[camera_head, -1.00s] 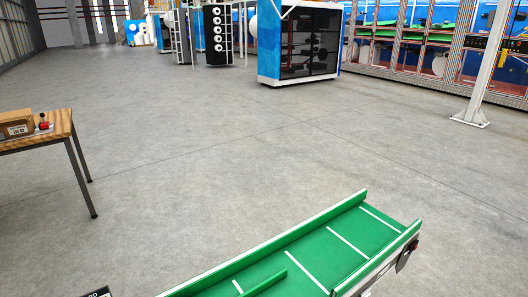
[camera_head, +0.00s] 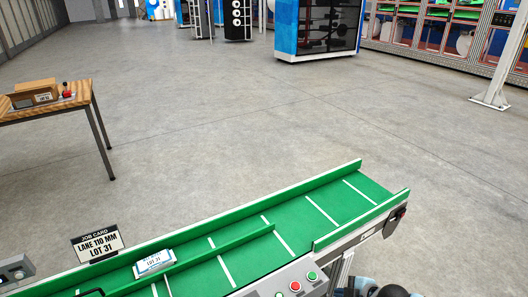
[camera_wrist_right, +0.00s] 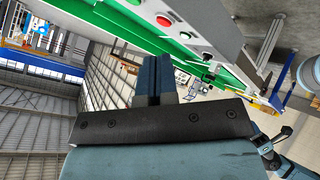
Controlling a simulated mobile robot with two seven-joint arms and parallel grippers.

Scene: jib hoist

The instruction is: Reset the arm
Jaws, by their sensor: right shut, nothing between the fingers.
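My right gripper shows in the right wrist view (camera_wrist_right: 155,80), its two dark blue fingers together with nothing between them. They point up in that picture, with the green conveyor and its button panel beyond. In the head view only a blue and dark part of my right arm (camera_head: 388,289) shows at the bottom edge, just in front of the conveyor's right half. My left gripper is in neither view.
A green conveyor (camera_head: 335,205) with white cross lines and a guide rail crosses the front. A button panel (camera_head: 285,281) is on its near side. A job card reading "LANE 110 MM LOT 31" (camera_head: 97,244) stands behind it. A wooden table (camera_head: 84,97) is at left. Open floor lies beyond.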

